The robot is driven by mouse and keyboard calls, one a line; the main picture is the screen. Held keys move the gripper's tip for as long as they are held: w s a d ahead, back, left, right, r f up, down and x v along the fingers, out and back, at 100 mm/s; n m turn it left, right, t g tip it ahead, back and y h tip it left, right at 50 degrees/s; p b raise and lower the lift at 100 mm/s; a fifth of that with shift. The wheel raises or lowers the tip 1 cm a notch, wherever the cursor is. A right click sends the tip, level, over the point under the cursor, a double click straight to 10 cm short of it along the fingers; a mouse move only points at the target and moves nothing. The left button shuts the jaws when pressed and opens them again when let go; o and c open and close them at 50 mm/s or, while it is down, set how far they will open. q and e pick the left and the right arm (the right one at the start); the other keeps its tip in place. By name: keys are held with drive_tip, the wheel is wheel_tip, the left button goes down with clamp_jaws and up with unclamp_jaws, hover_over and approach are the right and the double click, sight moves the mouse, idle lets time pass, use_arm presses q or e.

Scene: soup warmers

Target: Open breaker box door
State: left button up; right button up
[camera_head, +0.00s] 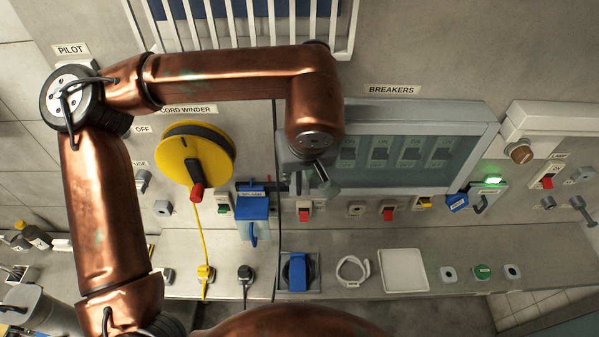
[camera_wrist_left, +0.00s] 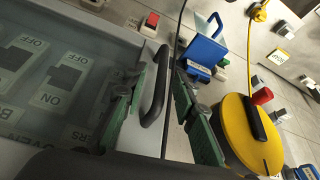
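The breaker box (camera_head: 478,140) is a grey box under the BREAKERS label, and its door looks shut. Several switches show dimly through the door's window, and the window (camera_wrist_left: 85,55) also shows in the left wrist view. A dark bar handle (camera_wrist_left: 157,88) stands on the door's edge in the left wrist view. My left gripper (camera_head: 312,180) is at the left edge of the box, partly hidden by its own wrist. In the left wrist view the green fingers of my left gripper (camera_wrist_left: 163,112) are apart, one on each side of the handle. Contact is unclear. My right gripper is out of sight.
A yellow cord winder (camera_head: 180,148) with a red knob is left of the box. A blue holder (camera_head: 254,208) and several small switches are below. A white tray (camera_head: 403,270) lies on the ledge. A lit green lamp (camera_head: 491,181) is at the box's lower right.

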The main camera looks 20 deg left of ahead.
use_arm(q)
drive_tip(key=shift+f, duration=0.15)
drive_tip(key=shift+c, duration=0.3)
clamp_jaws()
idle(0.4)
